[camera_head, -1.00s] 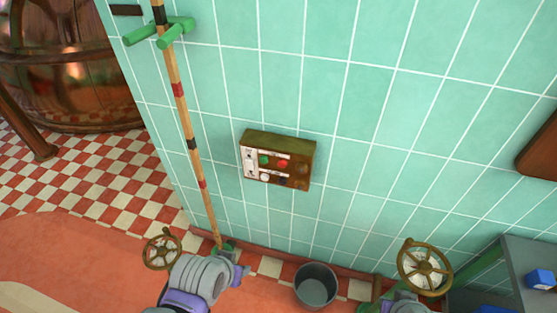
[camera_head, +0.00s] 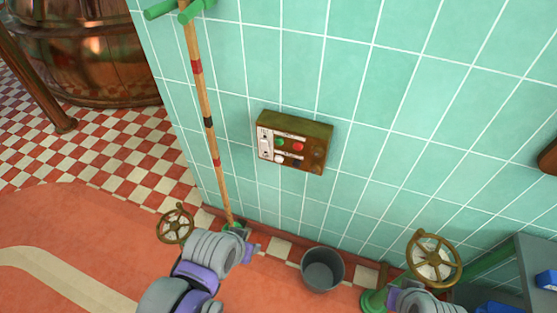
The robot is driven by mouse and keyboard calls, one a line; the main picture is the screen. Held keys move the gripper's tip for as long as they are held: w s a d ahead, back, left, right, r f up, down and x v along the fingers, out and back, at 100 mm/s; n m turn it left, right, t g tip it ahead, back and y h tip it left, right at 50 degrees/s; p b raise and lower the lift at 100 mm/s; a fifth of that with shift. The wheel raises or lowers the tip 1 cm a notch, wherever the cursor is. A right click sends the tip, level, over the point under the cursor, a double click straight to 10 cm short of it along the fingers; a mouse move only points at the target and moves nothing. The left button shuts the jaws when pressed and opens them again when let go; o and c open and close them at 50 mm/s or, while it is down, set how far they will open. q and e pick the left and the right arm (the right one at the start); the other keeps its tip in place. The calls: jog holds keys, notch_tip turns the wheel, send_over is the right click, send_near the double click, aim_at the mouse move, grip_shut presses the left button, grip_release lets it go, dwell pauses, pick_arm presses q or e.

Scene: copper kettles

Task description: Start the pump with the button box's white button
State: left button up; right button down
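The button box (camera_head: 318,152) is a brown, worn box with a greenish top, mounted on the tiled wall. Its front carries a green button (camera_head: 280,142), a red button (camera_head: 298,146), and a white button (camera_head: 279,158) at the lower left. A dark button sits beside the white one, and a pale plate is at the left edge. My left gripper (camera_head: 251,247) is low in front of the wall, well below and left of the box. My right gripper (camera_head: 392,298) is at the bottom, below and right of the box. Neither touches the box; their finger gaps are unclear.
A grey bucket (camera_head: 322,269) stands on the floor by the wall. Handwheels are at the left (camera_head: 175,224) and right (camera_head: 433,259). A striped pole (camera_head: 204,100) leans on the wall. A grey stand with blue items is at the far right. The wall around the box is clear.

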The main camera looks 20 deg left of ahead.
pick_arm(q)
grip_shut()
dwell(1.8)
